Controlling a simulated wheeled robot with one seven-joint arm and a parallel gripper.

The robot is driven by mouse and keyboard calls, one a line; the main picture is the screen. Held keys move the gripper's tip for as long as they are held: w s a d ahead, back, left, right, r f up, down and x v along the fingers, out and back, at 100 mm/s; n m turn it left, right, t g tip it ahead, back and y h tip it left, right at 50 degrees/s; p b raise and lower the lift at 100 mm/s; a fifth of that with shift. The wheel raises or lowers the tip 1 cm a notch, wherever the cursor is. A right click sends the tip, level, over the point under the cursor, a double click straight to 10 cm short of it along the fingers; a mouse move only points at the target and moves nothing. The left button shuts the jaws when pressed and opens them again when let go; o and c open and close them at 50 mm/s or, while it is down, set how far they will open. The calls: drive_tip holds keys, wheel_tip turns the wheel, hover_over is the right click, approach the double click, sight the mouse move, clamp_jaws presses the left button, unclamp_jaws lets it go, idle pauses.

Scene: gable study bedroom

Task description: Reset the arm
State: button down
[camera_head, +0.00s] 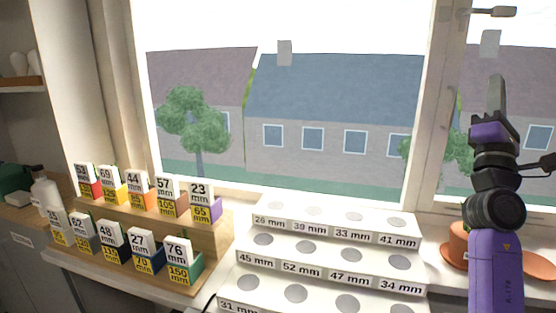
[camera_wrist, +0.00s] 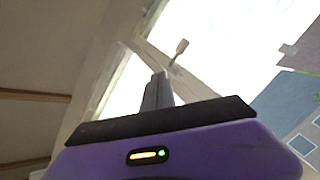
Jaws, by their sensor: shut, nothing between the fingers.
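My arm rises at the right side of the head view, purple and black, and points upward in front of the window. My gripper (camera_head: 497,97) is at its top, raised well above the sill, with its fingers together and nothing held. In the wrist view my gripper (camera_wrist: 157,90) also shows as grey fingers close together, pointing up toward the window frame and ceiling. No object touches it.
A wooden stepped rack (camera_head: 215,238) holds several labelled boxes at the left. A white stepped stand (camera_head: 330,247) with round spots and millimetre labels is in the middle. A terracotta pot (camera_head: 458,247) is beside my arm. A window handle (camera_head: 452,105) is near my gripper.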

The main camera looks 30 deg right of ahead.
drive_tip(key=w+a+f+m+t+y+p, duration=0.1)
drive_tip(key=w+a+f+m+t+y, duration=0.3)
drive_tip(key=a+f, duration=0.9)
drive_tip(key=s+a+f+m+t+y, duration=0.1)
drive_tip(key=a+f+m+y, duration=0.65)
drive_tip(key=a+f, duration=0.55)
drive_tip(key=s+a+f+m+y+p, duration=0.1)
drive_tip(key=s+a+f+m+y, duration=0.2)
drive_tip(key=s+a+f+y, duration=0.65)
drive_tip(key=s+a+f+g+y, duration=0.1)
drive_tip(key=s+a+f+g, duration=0.1)
drive_tip(key=s+a+f, duration=0.2)
drive_tip(key=s+a+f+g+y+p, duration=0.1)
drive_tip(key=s+a+f, duration=0.3)
drive_tip(key=s+a, duration=0.4)
drive_tip(key=shift+s+n+g+y, duration=0.35)
drive_tip(key=shift+s+g+y, duration=0.35)
drive_tip(key=shift+s+g, duration=0.15)
drive_tip(key=shift+f, duration=0.1)
